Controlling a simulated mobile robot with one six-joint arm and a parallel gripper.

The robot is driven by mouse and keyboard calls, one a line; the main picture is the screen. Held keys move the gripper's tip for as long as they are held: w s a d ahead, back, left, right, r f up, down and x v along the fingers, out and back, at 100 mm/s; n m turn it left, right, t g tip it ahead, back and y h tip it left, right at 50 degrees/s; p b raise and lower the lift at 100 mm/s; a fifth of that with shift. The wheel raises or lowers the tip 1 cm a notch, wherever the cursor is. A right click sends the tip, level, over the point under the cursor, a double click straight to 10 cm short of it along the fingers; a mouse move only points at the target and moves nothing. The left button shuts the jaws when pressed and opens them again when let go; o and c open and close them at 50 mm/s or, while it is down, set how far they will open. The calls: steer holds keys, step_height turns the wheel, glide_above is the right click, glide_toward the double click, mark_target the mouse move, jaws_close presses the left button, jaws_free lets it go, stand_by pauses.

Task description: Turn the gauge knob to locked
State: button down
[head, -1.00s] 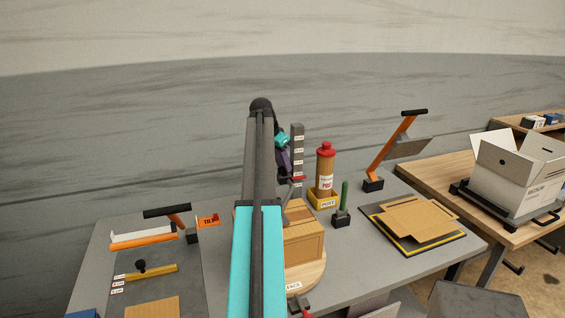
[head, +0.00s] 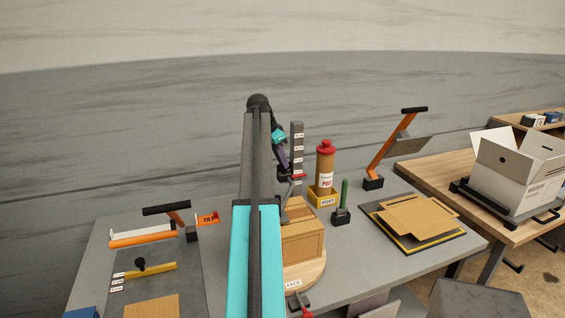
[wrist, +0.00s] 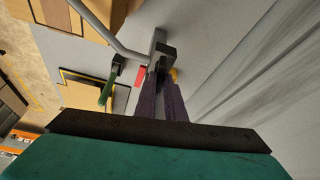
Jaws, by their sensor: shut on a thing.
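My gripper (head: 284,172) is at the grey upright post (head: 297,148) with white labels, behind the cardboard box (head: 303,240). In the wrist view my purple fingers (wrist: 160,82) are shut on a dark grey block (wrist: 161,53). A bent light grey rod (wrist: 112,38) runs from this block toward the box. A red piece (head: 298,176) shows beside the fingertips at the post. I cannot tell whether the held block is the gauge knob. A black knob (head: 140,263) also stands on a yellow bar at the left, beside small white labels, away from my gripper.
A red-capped bottle (head: 325,165) in a yellow holder and a green handle (head: 344,193) stand close right of the post. An orange lever (head: 390,145) and flat cardboard (head: 417,215) are farther right. An orange-and-black handle (head: 167,212) is at the left.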

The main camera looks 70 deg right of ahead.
steer(key=shift+w+d+m+g+y+b, duration=0.1)
steer(key=shift+m+g+y+b, duration=0.25)
steer(key=shift+m, duration=1.05)
steer(key=c, duration=1.8)
jaws_free()
steer(key=shift+c, duration=0.2)
steer(key=shift+r, duration=0.1)
steer(key=b+v, duration=0.2)
steer(key=v, duration=1.1)
steer(key=shift+w+r, duration=0.15)
steer(key=shift+r, duration=0.15)
steer(key=shift+w+a, duration=0.1)
steer(key=shift+a, duration=0.1)
